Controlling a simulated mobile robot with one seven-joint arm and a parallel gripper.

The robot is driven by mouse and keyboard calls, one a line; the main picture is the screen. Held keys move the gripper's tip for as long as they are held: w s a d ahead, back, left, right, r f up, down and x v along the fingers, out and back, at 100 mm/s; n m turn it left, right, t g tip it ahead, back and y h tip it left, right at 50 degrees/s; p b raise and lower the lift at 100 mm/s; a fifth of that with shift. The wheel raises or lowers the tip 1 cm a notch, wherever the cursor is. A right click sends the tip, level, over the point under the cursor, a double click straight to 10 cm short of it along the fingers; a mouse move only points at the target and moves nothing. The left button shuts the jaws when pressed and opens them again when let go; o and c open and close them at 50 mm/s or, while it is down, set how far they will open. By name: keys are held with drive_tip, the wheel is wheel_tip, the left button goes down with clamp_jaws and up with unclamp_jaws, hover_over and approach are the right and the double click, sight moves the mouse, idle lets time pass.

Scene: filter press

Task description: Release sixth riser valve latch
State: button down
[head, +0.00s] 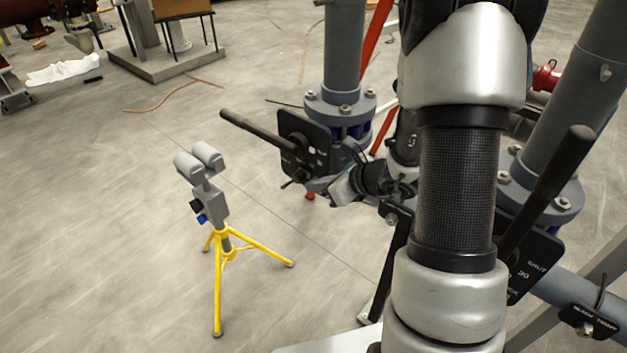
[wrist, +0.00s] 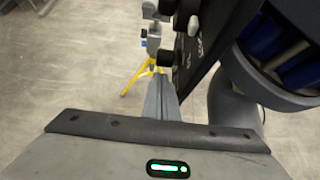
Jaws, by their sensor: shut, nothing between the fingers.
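Two riser valves show in the head view; I cannot read which is the sixth. The farther valve has a black notched plate (head: 297,134) with white markings and a long dark lever handle (head: 252,131) pointing up and left. My gripper (head: 312,187) is at the lower edge of this plate, shut and empty; whether it touches the latch I cannot tell. In the wrist view the plate (wrist: 208,42) is close at the right of my gripper (wrist: 160,92), with a small dark knob (wrist: 167,60) just beyond the fingers. The latch itself is not clearly visible.
The nearer valve's lever (head: 555,175) and plate (head: 525,262) stand at the right, partly behind my arm. A yellow tripod stand (head: 225,250) is on the floor at left. Flanged grey pipes (head: 342,50) rise behind. The floor at left is mostly clear.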

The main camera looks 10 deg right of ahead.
sight(301, 176)
drive_tip(key=shift+w+a+r, duration=0.15)
drive_tip(key=shift+w+a, duration=0.15)
drive_tip(key=shift+w, duration=0.15)
drive_tip(key=shift+w+a+b, duration=0.65)
drive_tip(key=shift+w+a, duration=0.25)
drive_tip(key=shift+w, duration=0.3)
drive_tip(key=shift+w+a, duration=0.1)
drive_tip(key=shift+w, duration=0.05)
